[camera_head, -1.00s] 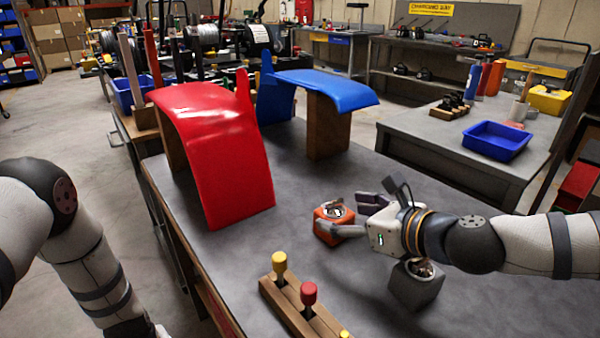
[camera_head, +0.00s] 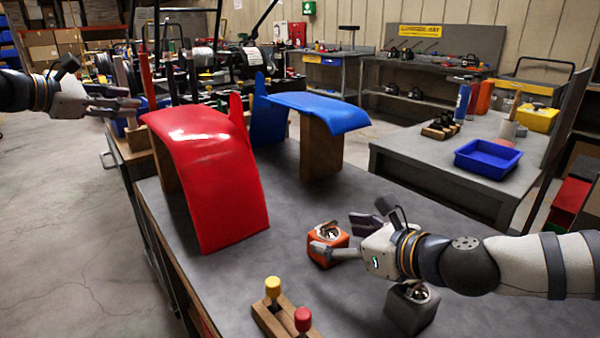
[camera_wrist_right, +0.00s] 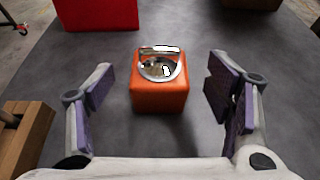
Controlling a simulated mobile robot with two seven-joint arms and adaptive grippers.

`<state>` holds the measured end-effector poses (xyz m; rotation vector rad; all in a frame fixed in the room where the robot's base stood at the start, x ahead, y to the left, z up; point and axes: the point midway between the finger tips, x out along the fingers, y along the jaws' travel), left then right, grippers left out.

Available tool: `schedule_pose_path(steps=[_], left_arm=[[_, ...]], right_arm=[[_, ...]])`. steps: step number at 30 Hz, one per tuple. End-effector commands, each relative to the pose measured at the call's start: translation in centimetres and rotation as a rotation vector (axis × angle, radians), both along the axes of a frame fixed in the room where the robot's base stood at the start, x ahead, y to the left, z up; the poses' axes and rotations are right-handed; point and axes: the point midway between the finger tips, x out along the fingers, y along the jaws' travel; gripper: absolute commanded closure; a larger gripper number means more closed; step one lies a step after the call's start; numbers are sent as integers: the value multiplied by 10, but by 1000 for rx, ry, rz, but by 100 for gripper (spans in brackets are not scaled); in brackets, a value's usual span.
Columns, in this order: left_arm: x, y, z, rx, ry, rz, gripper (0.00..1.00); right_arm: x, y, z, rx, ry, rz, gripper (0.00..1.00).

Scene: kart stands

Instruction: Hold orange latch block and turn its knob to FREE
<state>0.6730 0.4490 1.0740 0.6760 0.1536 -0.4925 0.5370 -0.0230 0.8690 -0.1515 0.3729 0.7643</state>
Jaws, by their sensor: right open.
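The orange latch block (camera_head: 327,256) stands on the grey table, with a round metal knob (camera_head: 327,232) on top. In the right wrist view the block (camera_wrist_right: 159,97) sits upright between my fingers, with clear gaps on both sides. Its knob (camera_wrist_right: 160,66) shows a raised silver rim; I cannot read any marking. My right gripper (camera_head: 340,236) is open at the block, its near finger partly covering the block in the head view. My left gripper (camera_head: 125,103) is raised at the far left, away from the block; its finger gap is unclear.
A grey block with a metal top (camera_head: 411,311) stands below my right wrist. A red curved panel (camera_head: 215,180) and a blue one (camera_head: 318,108) stand on the table. A wooden rack with yellow and red knobs (camera_head: 272,322) is at the front. Table right of the blue panel is clear.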

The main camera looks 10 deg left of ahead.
Motion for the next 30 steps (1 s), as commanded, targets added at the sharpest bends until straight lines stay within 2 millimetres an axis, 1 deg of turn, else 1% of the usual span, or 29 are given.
schedule_pose_path(steps=[1,2,3,4,5,6,8,9,11,12,14,15,18,21,22,24,26,30], left_arm=[[3,-32,21,-92,-2,-52,67],[4,-52,33,-152,3,-87,67],[4,-81,47,-219,22,-138,67],[3,-103,54,-257,44,-178,67],[2,-127,58,-275,76,-218,67],[0,-160,55,-269,132,-269,67],[-6,-207,47,-242,222,-338,67],[-12,-236,41,-220,283,-380,67],[-24,-281,30,-179,382,-438,67],[-34,-308,21,-143,452,-470,67],[-50,-343,1,-60,557,-502,67],[-61,-360,-16,13,625,-513,67],[-87,-390,-53,195,765,-515,67],[-107,-404,-78,336,862,-499,67],[-111,-406,-83,368,881,-494,67],[-116,-409,-90,414,909,-482,67],[-119,-409,-92,431,919,-477,67],[-119,-409,-92,432,920,-478,67]], right_arm=[[0,0,0,0,0,0,27],[0,0,0,0,0,0,27],[0,0,0,0,0,0,27],[0,0,0,0,0,0,27],[0,0,0,0,0,0,27],[0,0,0,0,0,0,27],[0,0,0,0,0,0,27],[0,0,0,0,0,0,27],[0,0,0,0,0,0,27],[0,0,0,0,0,0,27],[0,0,0,0,0,0,27],[0,0,0,0,0,0,27],[0,0,0,0,0,0,27],[0,0,0,0,0,0,27],[0,0,0,0,0,0,27],[1,1,0,0,0,0,27],[3,4,-3,-1,1,2,27],[20,21,-13,-1,0,1,27]])
